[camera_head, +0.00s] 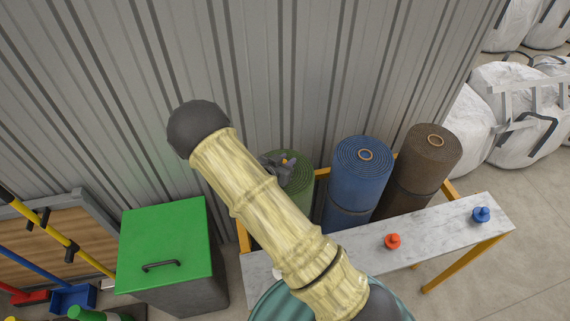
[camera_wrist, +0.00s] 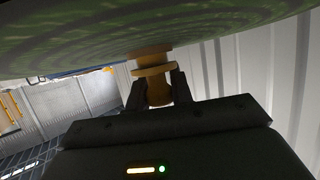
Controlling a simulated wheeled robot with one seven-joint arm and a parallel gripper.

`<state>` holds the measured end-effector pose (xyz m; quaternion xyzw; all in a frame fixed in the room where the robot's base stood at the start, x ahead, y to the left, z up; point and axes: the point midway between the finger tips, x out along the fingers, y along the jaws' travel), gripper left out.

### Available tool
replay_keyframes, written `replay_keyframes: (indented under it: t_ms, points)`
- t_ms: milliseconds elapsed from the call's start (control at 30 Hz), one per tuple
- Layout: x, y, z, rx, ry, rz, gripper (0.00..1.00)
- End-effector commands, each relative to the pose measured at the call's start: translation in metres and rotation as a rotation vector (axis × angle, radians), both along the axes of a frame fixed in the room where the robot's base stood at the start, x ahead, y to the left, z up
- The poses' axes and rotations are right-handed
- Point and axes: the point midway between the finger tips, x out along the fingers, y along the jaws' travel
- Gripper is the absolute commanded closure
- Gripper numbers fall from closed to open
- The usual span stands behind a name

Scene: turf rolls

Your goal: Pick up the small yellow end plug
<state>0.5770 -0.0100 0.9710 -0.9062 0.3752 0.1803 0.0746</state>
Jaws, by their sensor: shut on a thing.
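The small yellow end plug (camera_wrist: 158,93) is between the two dark fingers of my gripper (camera_wrist: 158,92) in the wrist view. My gripper is shut on its lower part. The plug's upper end touches or sits just under the green turf roll's spiral end (camera_wrist: 200,30), so I cannot tell how deep it sits. In the head view my gripper (camera_head: 279,165) is at the top of the green roll (camera_head: 293,178), with a speck of yellow plug (camera_head: 284,161) showing. My arm hides part of that roll.
A blue roll (camera_head: 355,185) and a brown roll (camera_head: 418,165) stand to the right. A marble-topped bench (camera_head: 440,228) in front holds a red plug (camera_head: 392,241) and a blue plug (camera_head: 481,214). A green-lidded bin (camera_head: 165,240) stands left. A corrugated wall (camera_head: 300,70) is behind.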

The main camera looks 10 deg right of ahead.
Motion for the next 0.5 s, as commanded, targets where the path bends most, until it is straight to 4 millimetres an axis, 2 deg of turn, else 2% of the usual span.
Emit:
replay_keyframes:
  t_ms: [500]
  points:
    - [0.0, 0.0, 0.078, 0.004, -0.004, -0.001, 1.0]
